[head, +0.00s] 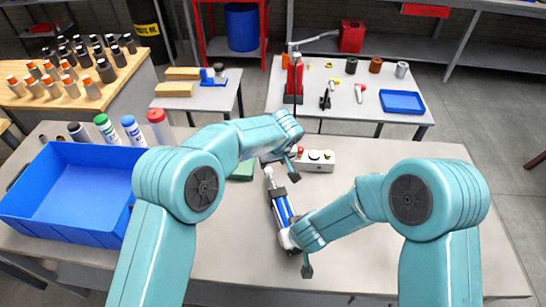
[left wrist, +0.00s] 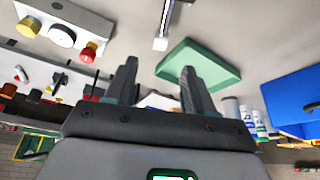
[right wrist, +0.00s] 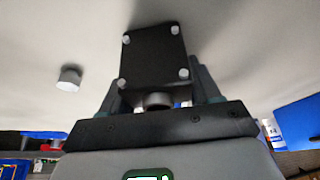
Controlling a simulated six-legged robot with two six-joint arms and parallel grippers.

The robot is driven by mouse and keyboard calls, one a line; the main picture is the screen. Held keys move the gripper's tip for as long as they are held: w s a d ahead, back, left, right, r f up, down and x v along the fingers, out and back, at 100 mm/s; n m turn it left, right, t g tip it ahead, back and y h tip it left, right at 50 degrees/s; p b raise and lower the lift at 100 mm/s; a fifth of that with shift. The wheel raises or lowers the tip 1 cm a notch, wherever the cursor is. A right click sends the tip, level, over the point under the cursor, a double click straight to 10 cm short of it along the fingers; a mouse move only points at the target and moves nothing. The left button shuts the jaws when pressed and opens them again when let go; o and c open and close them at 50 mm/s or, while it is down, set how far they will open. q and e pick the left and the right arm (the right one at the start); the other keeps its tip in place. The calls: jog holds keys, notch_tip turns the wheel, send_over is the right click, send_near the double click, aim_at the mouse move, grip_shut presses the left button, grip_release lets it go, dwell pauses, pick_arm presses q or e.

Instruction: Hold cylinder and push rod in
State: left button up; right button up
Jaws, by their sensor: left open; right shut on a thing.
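The blue cylinder (head: 283,209) lies on the table with dark end blocks. Its silver rod (head: 269,174) extends from the far end; a pale rod-like piece (left wrist: 163,30) shows at the top of the left wrist view. My right gripper (head: 296,252) is shut on the cylinder's near end. The right wrist view shows a black square end block (right wrist: 153,62) with bolts between its fingers. My left gripper (head: 281,163) is open, above the table near the rod's far end. Its two dark fingers (left wrist: 158,85) have nothing between them.
A button box (head: 315,160) stands just right of my left gripper. A green tray (left wrist: 200,66) is partly hidden behind my left arm in the head view. A blue bin (head: 70,190) and several capped bottles (head: 130,128) are at left. The table's right side is clear.

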aim_at(269, 171)
pick_arm(q)
jog(key=x, duration=0.9)
jog(key=shift+f, duration=0.25)
pick_arm(e)
jog(key=shift+r, duration=0.1)
pick_arm(q)
grip_shut()
